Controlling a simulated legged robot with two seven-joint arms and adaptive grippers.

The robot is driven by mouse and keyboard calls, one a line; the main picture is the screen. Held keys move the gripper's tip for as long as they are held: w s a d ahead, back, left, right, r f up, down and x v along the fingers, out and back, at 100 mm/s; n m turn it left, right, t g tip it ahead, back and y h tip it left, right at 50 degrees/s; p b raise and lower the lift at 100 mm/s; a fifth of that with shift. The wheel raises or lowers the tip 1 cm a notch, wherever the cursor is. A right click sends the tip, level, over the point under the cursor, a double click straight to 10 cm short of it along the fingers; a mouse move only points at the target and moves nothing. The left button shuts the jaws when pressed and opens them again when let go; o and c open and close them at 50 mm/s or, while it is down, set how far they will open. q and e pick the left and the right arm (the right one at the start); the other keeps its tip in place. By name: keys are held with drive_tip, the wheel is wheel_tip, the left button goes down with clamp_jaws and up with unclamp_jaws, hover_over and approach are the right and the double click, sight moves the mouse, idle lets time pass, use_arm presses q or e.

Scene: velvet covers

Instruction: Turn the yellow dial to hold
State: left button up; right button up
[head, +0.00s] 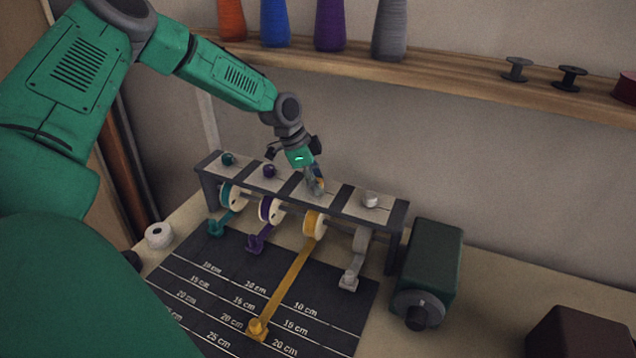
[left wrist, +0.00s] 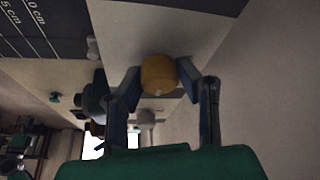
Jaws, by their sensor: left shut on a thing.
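The yellow dial (left wrist: 158,72) is a short ribbed cylinder with a small pale mark on its rim. It sits on a pale panel in the left wrist view. My left gripper (left wrist: 161,84) has its two fingers on either side of the dial, shut on it. In the head view, my left gripper (head: 315,185) reaches down onto the rack's top panel above the yellow ribbon spool (head: 315,225), and its fingers mostly hide the dial. No dial markings such as "hold" are readable. My right gripper is in neither view.
Teal (head: 229,159), purple (head: 269,171) and white (head: 370,199) dials stand on the same rack. Ribbons, the yellow one longest, run onto a dark measuring mat (head: 205,283). A dark green box (head: 434,262) stands right of the rack. A thread shelf (head: 450,80) is behind.

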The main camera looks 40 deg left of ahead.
use_arm(q)
drive_tip(key=shift+w+a, duration=0.1)
drive_tip(key=o, duration=1.1)
drive_tip(key=shift+o, duration=0.2)
drive_tip(key=shift+a, duration=0.1)
